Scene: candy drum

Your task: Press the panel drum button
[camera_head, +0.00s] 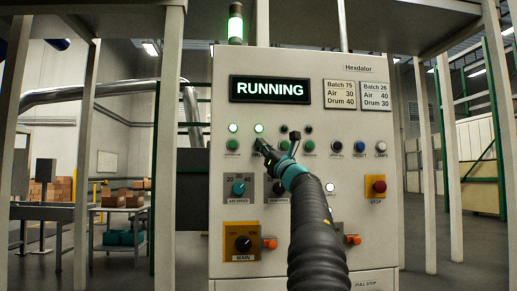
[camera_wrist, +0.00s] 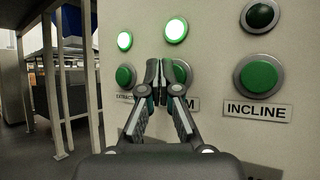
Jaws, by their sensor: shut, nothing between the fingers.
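The green drum button (camera_wrist: 182,72) is just right of my fingertips in the wrist view, partly covered by them. Its label is mostly hidden, with only a final "M" showing. My gripper (camera_wrist: 158,70) is shut and empty, its tips in front of the panel at the button's left edge. I cannot tell whether they touch it. In the head view, my gripper (camera_head: 264,148) reaches up to the button row and covers part of the drum button. The lamp above the drum button (camera_wrist: 176,30) glows green.
The panel (camera_head: 300,70) shows a lit RUNNING display (camera_head: 269,89). The extractor button (camera_wrist: 125,77) is on the left, under a lit lamp. The incline button (camera_wrist: 259,76) is on the right, under a dark lamp. A red STOP button (camera_head: 378,186) sits lower right.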

